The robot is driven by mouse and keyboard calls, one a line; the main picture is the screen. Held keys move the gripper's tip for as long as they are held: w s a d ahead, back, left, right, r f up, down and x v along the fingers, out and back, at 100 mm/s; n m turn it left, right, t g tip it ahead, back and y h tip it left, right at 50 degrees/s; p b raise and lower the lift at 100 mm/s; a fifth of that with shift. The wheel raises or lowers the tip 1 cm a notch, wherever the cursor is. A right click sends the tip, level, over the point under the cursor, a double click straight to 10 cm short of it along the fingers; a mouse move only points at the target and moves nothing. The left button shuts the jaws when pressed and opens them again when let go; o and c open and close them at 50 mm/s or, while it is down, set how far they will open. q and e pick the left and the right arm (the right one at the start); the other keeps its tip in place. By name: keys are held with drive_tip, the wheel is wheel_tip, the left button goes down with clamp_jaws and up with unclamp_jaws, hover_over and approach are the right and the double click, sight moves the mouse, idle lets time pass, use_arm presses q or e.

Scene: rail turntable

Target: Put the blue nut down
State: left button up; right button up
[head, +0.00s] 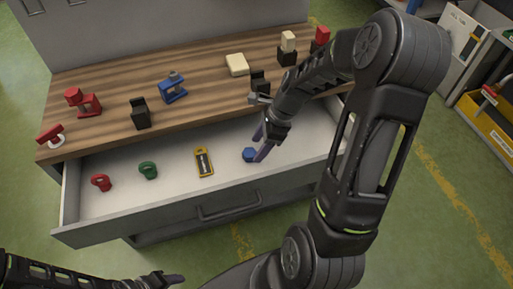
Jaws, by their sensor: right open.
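The blue nut (249,155) lies in the open white drawer (225,182), right of the yellow and black item. My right gripper (258,148) reaches down into the drawer from above. Its purple fingers are open, with their tips close beside the nut. I cannot tell whether they touch it. My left gripper (176,280) is at the bottom left edge, in front of the drawer and away from the nut. Its fingers are too small and dark to read.
The drawer also holds a red ring-shaped item (101,182), a green one (148,170) and a yellow and black item (204,162). The wooden worktop (205,82) behind carries several red, black, blue and cream parts. Bare drawer floor lies between the items.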

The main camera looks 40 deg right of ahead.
drive_tip(key=p+v, duration=0.1)
drive_tip(key=v, duration=0.8)
drive_tip(key=shift+r, duration=0.25)
